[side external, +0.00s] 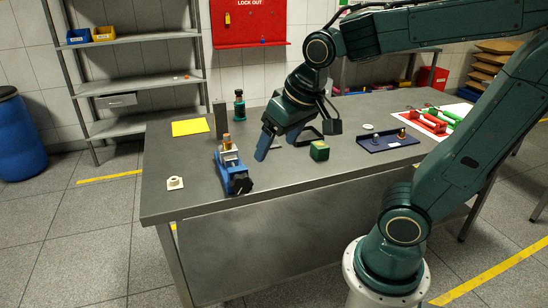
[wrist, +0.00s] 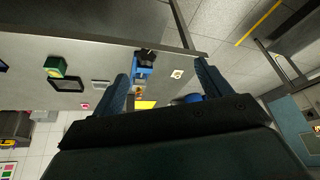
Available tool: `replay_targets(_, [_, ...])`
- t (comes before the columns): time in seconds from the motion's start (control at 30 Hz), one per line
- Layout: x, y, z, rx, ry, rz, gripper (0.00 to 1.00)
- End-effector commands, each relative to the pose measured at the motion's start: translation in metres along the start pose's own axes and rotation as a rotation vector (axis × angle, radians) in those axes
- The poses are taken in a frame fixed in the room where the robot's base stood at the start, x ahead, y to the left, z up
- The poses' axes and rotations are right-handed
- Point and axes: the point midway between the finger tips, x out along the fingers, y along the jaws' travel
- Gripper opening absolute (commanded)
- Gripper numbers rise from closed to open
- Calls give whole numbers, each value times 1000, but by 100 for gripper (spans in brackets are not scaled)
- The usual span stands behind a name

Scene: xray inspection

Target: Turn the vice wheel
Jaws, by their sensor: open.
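The blue vice (side external: 230,172) stands at the front left of the grey table, with a brass-coloured piece (side external: 227,141) at its top. Its black wheel (side external: 240,187) faces the table's front edge. In the wrist view the vice (wrist: 143,73) shows beyond and between my fingers, with the dark wheel (wrist: 147,55) at its far end. My gripper (side external: 276,150) is open and empty, above the table and to the right of the vice. Both fingers also show in the wrist view (wrist: 162,76). The gripper is apart from the wheel.
A green block (side external: 319,150) lies right of the gripper, with a dark blue tray (side external: 388,141) beyond. A white part (side external: 175,183) lies left of the vice. A yellow sheet (side external: 190,127), a grey upright block (side external: 221,119) and a dark green object (side external: 239,106) stand behind.

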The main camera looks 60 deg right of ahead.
Motion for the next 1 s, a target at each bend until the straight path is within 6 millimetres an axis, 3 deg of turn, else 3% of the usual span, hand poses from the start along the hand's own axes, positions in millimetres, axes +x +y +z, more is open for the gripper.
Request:
replay_targets(0.67, [-7, -1, 8, -31, 7, -15, 77])
replay_targets(1.0, [-27, -3, 38, -143, 40, -63, 77])
